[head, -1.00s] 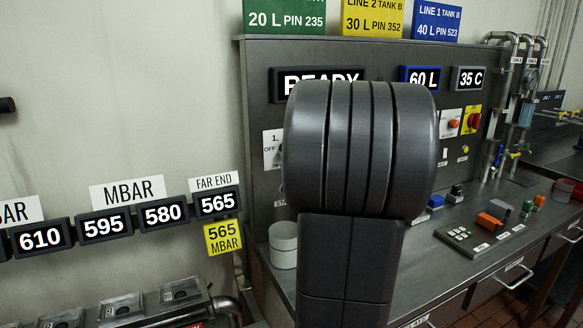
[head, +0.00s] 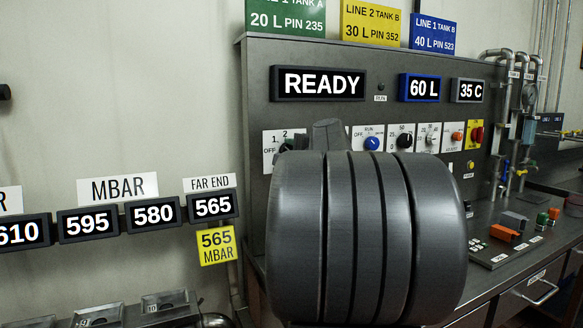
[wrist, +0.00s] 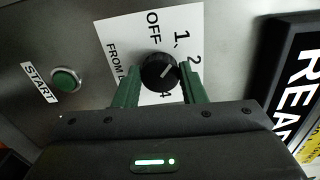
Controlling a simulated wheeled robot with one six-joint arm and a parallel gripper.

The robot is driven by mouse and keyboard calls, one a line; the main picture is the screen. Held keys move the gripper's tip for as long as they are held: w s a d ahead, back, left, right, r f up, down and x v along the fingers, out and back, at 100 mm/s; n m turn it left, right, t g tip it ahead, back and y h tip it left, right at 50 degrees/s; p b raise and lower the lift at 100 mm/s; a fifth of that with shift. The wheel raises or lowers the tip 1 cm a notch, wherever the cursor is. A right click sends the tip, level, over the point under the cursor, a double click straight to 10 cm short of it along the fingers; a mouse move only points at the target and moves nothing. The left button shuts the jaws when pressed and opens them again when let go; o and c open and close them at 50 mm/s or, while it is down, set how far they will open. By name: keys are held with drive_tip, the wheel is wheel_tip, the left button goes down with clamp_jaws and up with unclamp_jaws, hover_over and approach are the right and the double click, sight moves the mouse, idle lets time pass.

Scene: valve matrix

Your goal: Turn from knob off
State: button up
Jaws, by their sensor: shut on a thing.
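The from knob (wrist: 158,72) is round and black with a white pointer line, on a white plate (wrist: 125,30) marked OFF, 1, 2 and 4 in the wrist view. Its line points up and right, towards 1 and 2 and away from OFF. My gripper (wrist: 161,69) has its green fingers on both sides of the knob and is shut on it. In the head view the plate (head: 270,155) shows partly at the panel's left; my arm hides most of it, and I cannot make out the knob there.
A green START button (wrist: 66,79) is left of the plate in the wrist view. The READY display (head: 318,84) is above. A blue knob (head: 372,143), a black knob (head: 405,140) and a red switch on yellow (head: 477,134) sit to the right. Orange blocks (head: 503,233) lie on the bench.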

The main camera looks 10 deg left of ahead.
drive_tip(key=shift+f+n+b, duration=0.2)
drive_tip(key=shift+n+b, duration=3.95)
drive_tip(key=shift+n, duration=0.05)
drive_tip(key=o, duration=1)
drive_tip(key=shift+r, duration=0.1)
drive_tip(key=v, duration=1.3)
drive_tip(key=shift+s+d, duration=0.3)
